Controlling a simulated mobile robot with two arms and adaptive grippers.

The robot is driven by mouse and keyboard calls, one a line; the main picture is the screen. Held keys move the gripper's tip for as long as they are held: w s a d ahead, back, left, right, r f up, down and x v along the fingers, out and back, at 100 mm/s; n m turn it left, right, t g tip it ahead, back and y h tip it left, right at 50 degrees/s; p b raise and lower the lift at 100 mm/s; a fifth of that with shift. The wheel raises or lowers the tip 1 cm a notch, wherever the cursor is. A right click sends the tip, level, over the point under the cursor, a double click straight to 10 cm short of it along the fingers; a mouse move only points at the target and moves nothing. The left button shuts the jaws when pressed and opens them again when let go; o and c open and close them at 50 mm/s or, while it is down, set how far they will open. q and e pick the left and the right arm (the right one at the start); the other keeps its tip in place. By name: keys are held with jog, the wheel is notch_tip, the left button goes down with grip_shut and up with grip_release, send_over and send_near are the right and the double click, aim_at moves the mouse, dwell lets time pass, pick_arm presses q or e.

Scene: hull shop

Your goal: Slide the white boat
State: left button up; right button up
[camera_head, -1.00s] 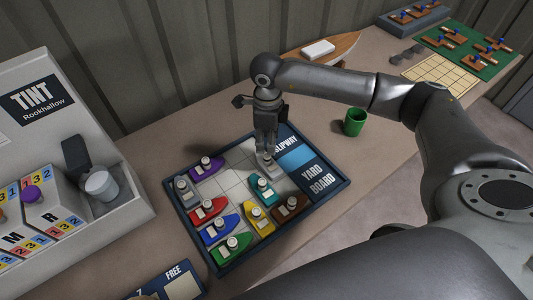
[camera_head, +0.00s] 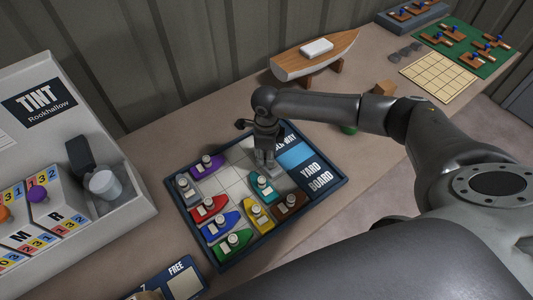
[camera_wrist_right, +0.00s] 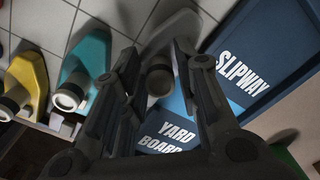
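The white boat (camera_wrist_right: 178,24), pale with a round funnel (camera_wrist_right: 160,78), is on the yard board (camera_head: 338,192), beside the blue slipway strip (camera_head: 296,155). My right gripper (camera_head: 265,162) is low over it and hides much of it in the head view. In the right wrist view, its fingers (camera_wrist_right: 160,62) stand apart on either side of the funnel, with a gap visible at the left finger. A teal boat (camera_head: 265,189) is just in front of the white boat. My left gripper is not in view.
Purple (camera_head: 207,166), grey (camera_head: 186,188), red (camera_head: 208,208), blue (camera_head: 221,228), green (camera_head: 233,243), yellow (camera_head: 256,217) and brown (camera_head: 289,204) boats share the board. Bare cells (camera_head: 233,180) lie left of the gripper. A green cup (camera_head: 349,130) is mostly behind my arm.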

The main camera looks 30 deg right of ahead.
grip_shut()
jog(key=w+b, duration=0.3)
jog(key=b, duration=0.1)
jog(key=w+b, duration=0.1)
jog(key=w, duration=0.1)
jog(key=shift+w+a+f+b, duration=0.25)
jog(key=shift+w+a+b, duration=0.05)
jog(key=shift+a+b, duration=0.1)
jog(key=shift+w+r+b, duration=0.2)
jog(key=shift+w+b, duration=0.15)
jog(key=shift+w, duration=0.05)
jog(key=shift+r, duration=0.2)
jog(key=shift+w, duration=0.1)
jog(key=shift+o, duration=0.6)
grip_release()
jog(key=o, duration=0.3)
jog(key=shift+w+f, duration=0.1)
jog(key=shift+o, duration=0.2)
jog(key=shift+a, duration=0.1)
